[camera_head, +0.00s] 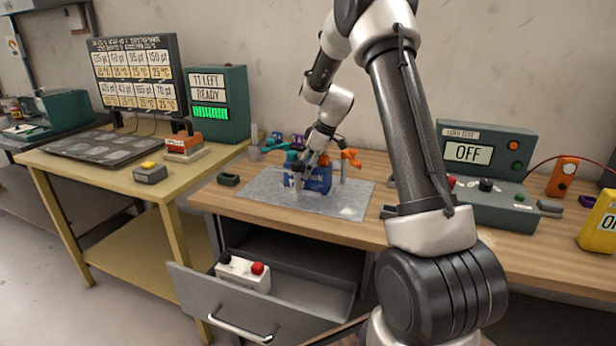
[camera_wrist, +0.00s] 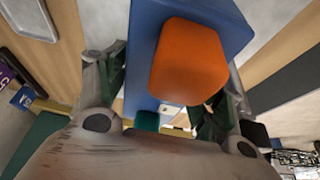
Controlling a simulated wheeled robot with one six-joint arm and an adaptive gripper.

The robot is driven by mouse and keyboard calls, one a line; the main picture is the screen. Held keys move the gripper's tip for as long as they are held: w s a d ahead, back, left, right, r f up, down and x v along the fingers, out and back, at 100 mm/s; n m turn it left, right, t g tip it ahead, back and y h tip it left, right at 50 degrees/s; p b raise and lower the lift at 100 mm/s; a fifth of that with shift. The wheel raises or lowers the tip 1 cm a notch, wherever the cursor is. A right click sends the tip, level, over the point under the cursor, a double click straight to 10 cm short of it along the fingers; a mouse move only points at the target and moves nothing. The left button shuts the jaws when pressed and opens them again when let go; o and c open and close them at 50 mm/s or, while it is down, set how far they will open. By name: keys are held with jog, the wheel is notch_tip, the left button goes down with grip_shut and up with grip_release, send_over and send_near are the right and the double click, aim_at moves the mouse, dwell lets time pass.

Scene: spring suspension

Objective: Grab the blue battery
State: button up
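The blue battery (camera_head: 319,179) stands on the grey mat (camera_head: 262,190) on the wooden bench, with pale lettering on its side. In the wrist view a blue block (camera_wrist: 236,28) with a rounded orange part (camera_wrist: 190,62) facing the camera fills the space between my fingers. My gripper (camera_head: 305,170) is down at the battery in the head view and covers its left part. In the wrist view my gripper (camera_wrist: 165,100) has one finger on each side of the block. Whether both fingers press on it cannot be told.
Teal, purple and orange clamp-like items (camera_head: 350,157) stand close behind the battery. A small dark green tray (camera_head: 229,178) lies to the left. A test unit reading OFF (camera_head: 485,165) stands at the right. An open drawer (camera_head: 242,309) juts out below, holding a white box with buttons (camera_head: 243,271).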

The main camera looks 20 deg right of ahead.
grip_shut()
jog(key=shift+w+r, duration=0.1)
jog(key=shift+r, duration=0.05)
